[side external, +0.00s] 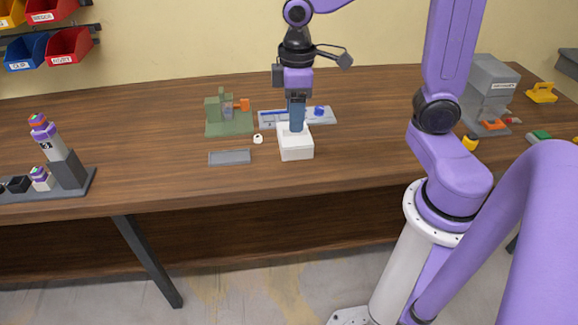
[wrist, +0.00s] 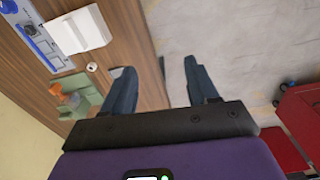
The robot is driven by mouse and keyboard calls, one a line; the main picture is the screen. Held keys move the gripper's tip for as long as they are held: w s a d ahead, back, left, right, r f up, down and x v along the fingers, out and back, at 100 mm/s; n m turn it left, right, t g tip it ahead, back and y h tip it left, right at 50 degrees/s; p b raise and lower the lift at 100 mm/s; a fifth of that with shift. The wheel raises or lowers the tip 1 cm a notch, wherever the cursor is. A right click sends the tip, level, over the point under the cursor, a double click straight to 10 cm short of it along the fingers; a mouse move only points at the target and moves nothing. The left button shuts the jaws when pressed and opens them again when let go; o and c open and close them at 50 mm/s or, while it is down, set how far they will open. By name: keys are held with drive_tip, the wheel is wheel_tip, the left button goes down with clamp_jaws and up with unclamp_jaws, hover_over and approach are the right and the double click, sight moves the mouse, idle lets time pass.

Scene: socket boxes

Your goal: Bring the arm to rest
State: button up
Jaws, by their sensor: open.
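My gripper (side external: 297,128) points down over the table (side external: 370,120), its blue fingers in line with the back of a white box (side external: 297,150) in the side view. Its height above the box is hard to judge there. In the wrist view the two fingers (wrist: 162,82) are spread apart with nothing between them. The white box (wrist: 88,28) lies off to the upper left of the fingers in that view, apart from them.
A green fixture (side external: 215,127) with an orange part, a light panel (side external: 325,121) with a blue knob, a small white round piece (side external: 258,139) and a grey tray (side external: 230,158) surround the box. A grey machine (side external: 490,85) stands right; a dark stand (side external: 68,172) stands left.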

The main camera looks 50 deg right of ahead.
drive_tip(key=s+a+f+n, duration=0.1)
drive_tip(key=s+n, duration=0.3)
drive_tip(key=s, duration=1.3)
drive_tip(key=shift+f, duration=0.4)
